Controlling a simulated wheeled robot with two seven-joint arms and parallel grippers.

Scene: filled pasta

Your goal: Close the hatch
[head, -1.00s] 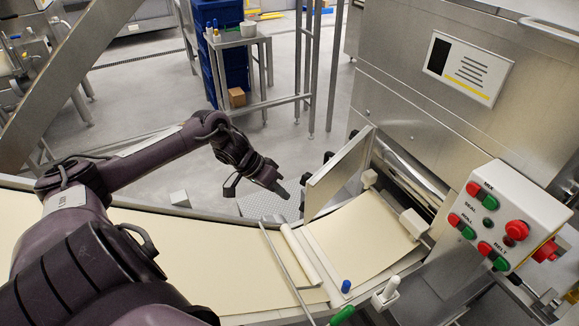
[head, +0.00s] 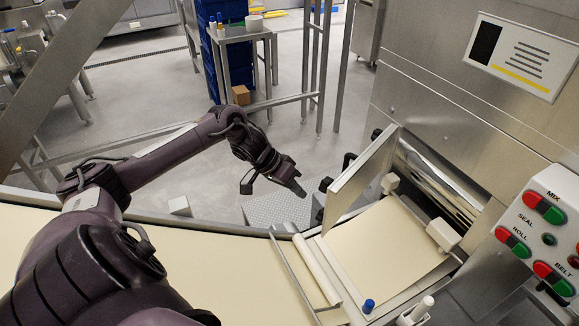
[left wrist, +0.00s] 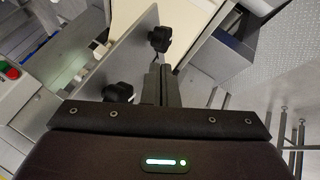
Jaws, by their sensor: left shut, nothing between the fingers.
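The hatch is a flat grey metal panel (head: 362,178) standing open, tilted up, at the mouth of the steel machine. Dark knobs (head: 326,184) stick out on its left side. In the left wrist view the hatch panel (left wrist: 128,50) shows with two black knobs (left wrist: 159,38). My left gripper (head: 300,191) is just left of the hatch, shut and empty, with a small gap to the knobs in the head view. Its shut fingers (left wrist: 158,84) point between the two knobs in the left wrist view. My right gripper is not in view.
A control box with red and green buttons (head: 545,240) is at the right. A steel side table (head: 238,38) stands behind. Open floor lies beyond the belt.

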